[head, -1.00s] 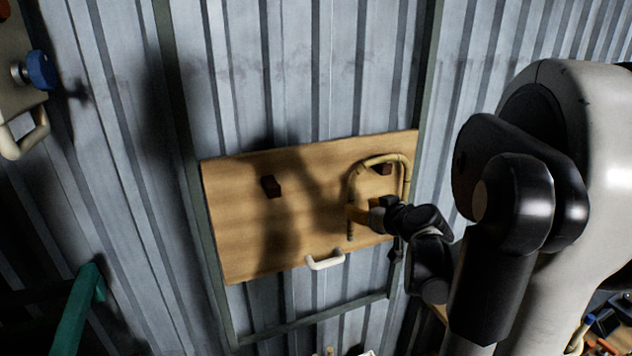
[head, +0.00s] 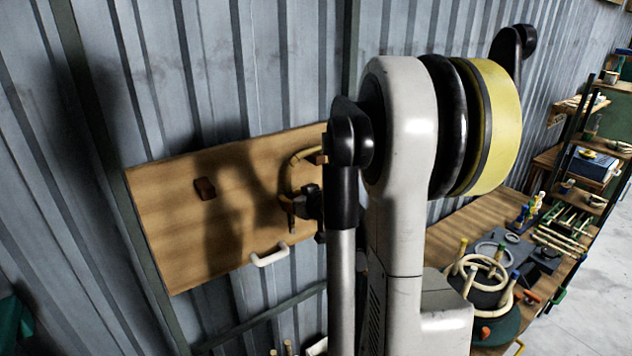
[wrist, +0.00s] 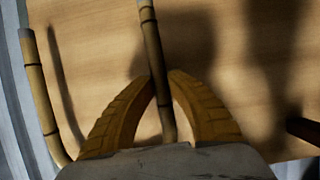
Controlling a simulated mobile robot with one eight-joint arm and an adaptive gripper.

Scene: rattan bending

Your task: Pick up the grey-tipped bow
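A bent cane bow (head: 287,177) hangs at the right side of a wooden board (head: 165,215) on the corrugated wall. My arm hides its right part in the head view. In the wrist view, the yellow fingers (wrist: 160,76) are closed in on both sides of a cane leg (wrist: 153,45), with no clear gap. The other leg (wrist: 38,90) stands apart at the left.
A dark peg (head: 205,188) is on the board's left half and a white handle (head: 269,256) at its lower edge. At the right, a bench (head: 463,228) holds a stand with several cane rings (head: 490,270), bottles and tools.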

